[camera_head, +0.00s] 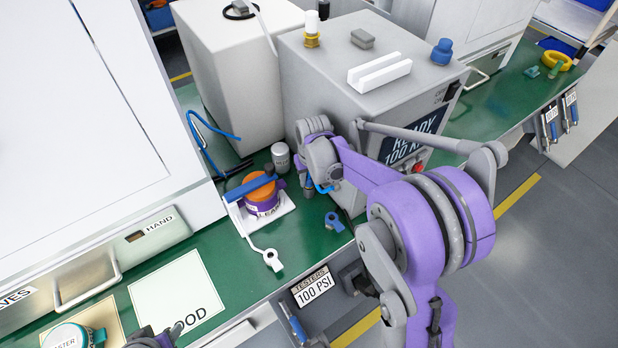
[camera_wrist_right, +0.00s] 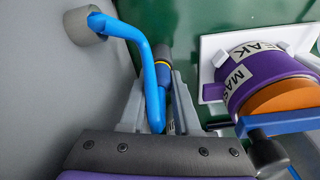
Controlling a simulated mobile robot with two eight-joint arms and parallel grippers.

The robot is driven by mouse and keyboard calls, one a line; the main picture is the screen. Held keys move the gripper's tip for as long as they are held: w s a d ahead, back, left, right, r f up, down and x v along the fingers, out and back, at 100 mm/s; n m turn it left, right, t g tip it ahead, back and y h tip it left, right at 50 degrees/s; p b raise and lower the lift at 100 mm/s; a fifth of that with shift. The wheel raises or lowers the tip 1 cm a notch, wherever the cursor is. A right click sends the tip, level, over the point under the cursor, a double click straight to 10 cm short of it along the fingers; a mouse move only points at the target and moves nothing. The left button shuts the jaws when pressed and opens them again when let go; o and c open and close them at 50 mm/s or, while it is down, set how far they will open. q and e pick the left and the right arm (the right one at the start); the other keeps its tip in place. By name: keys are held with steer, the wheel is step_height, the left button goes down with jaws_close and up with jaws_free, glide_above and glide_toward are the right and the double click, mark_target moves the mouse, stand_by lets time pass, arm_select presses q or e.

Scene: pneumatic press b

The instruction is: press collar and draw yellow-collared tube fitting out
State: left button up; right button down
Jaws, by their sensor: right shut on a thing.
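In the right wrist view, a bent blue tube (camera_wrist_right: 154,72) runs from a grey round port (camera_wrist_right: 85,26) on the grey press wall down between my fingers. A dark blue fitting with a yellow collar (camera_wrist_right: 162,63) shows behind the tube, between the fingertips. My right gripper (camera_wrist_right: 160,88) is shut on the fitting; how much the fingers cover is hard to see. In the head view, the right arm reaches beside the grey press box (camera_head: 312,85), and the fitting is hidden. Part of my left gripper (camera_head: 160,337) shows at the bottom edge; its jaws are unclear.
A purple and orange leak-master piece (camera_head: 262,200) sits on a white stand, close right of the gripper in the wrist view (camera_wrist_right: 265,85). A grey canister (camera_head: 281,156) stands behind it. A blue ring part (camera_head: 335,221) lies on the green bench (camera_head: 300,245). Clear bench surrounds it.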

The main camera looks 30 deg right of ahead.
steer(key=c, duration=0.6)
jaws_free()
steer(key=shift+o, duration=0.2)
step_height(320, 180, up, 11)
steer(key=s+p, duration=0.1)
steer(key=shift+s+a+f, duration=0.15)
steer(key=shift+s+a, duration=0.05)
steer(key=shift+s, duration=0.1)
steer(key=s+a+r+n+t+p, duration=0.1)
steer(key=s+a, duration=0.4)
steer(key=s, duration=0.5)
steer(key=s+a+r+n+t+p, duration=0.1)
steer(key=s+a+r+t+p, duration=0.1)
steer(key=s+a+p, duration=0.3)
steer(key=s+r+p, duration=0.1)
steer(key=s, duration=0.3)
steer(key=shift+s+t, duration=0.3)
steer(key=shift+s, duration=0.05)
